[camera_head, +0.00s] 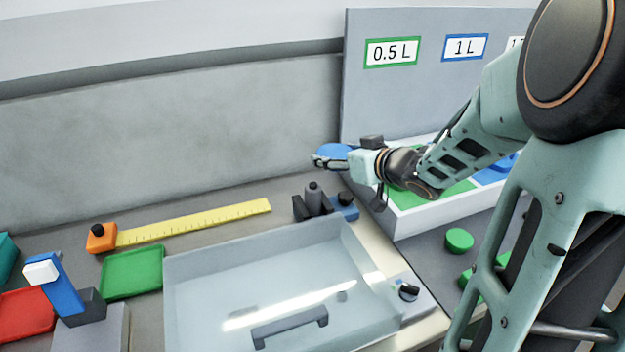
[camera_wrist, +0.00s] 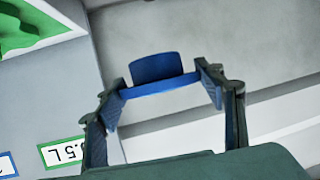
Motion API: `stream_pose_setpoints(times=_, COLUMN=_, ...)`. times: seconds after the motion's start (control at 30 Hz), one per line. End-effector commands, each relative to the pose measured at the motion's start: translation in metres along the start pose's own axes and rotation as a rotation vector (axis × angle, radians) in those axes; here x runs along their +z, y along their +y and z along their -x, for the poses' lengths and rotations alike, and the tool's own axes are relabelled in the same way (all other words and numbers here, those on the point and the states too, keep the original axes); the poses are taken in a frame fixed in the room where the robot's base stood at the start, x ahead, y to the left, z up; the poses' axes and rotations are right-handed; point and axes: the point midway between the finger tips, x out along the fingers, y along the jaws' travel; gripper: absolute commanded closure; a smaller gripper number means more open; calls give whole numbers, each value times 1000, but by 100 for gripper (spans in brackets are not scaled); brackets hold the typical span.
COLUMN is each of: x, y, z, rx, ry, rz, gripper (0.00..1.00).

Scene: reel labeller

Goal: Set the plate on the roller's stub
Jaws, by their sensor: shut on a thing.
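My gripper (camera_head: 326,161) is at the upper middle of the head view, shut on a blue plate (camera_head: 336,151). In the wrist view the blue plate (camera_wrist: 155,68) sits between the two fingers of my gripper (camera_wrist: 160,92), with a raised part standing up from its middle. The plate is in the air, above and a little right of a grey upright post (camera_head: 314,196) in a dark bracket, which looks like the roller's stub. The post's top is bare, and the plate is apart from it. The post does not show in the wrist view.
A clear-lidded box with a grey handle (camera_head: 290,327) fills the front middle. A blue block with a black knob (camera_head: 345,206) stands beside the post. A yellow ruler (camera_head: 195,222) lies left. A white-walled bin (camera_head: 440,215) with green and blue parts stands right, before a labelled board (camera_head: 425,85).

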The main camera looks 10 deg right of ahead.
Motion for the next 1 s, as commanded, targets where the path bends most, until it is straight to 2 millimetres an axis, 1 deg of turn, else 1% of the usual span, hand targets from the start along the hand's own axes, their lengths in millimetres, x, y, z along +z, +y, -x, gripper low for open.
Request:
stream_pose_setpoints(times=0.03, x=4, y=-3, z=-17, rx=-5, ry=1, rz=-2, gripper=63)
stream_pose_setpoints(times=0.1, x=5, y=-5, z=-36, rx=-4, ry=1, rz=-2, gripper=63)
stream_pose_setpoints(times=0.13, x=4, y=-6, z=-44, rx=-5, ry=2, rz=-2, gripper=63)
stream_pose_setpoints(times=0.2, x=15, y=-7, z=-61, rx=-4, ry=-1, rz=-4, gripper=63)
stream_pose_setpoints(times=0.33, x=26, y=-9, z=-84, rx=-3, ry=0, rz=-2, gripper=63)
stream_pose_setpoints(times=0.4, x=30, y=-9, z=-92, rx=-1, ry=-1, rz=-1, gripper=63)
stream_pose_setpoints(times=0.57, x=34, y=-9, z=-102, rx=0, ry=0, rz=0, gripper=63)
stream_pose_setpoints(times=0.67, x=42, y=-11, z=-114, rx=-2, ry=-1, rz=-2, gripper=63)
stream_pose_setpoints(times=0.7, x=50, y=-10, z=-116, rx=0, ry=-2, rz=-2, gripper=63)
stream_pose_setpoints(times=0.8, x=62, y=-10, z=-120, rx=0, ry=-1, rz=-2, gripper=63)
stream_pose_setpoints(times=0.9, x=66, y=-10, z=-122, rx=2, ry=0, rz=0, gripper=63)
stream_pose_setpoints(times=1.0, x=65, y=-9, z=-122, rx=2, ry=1, rz=1, gripper=63)
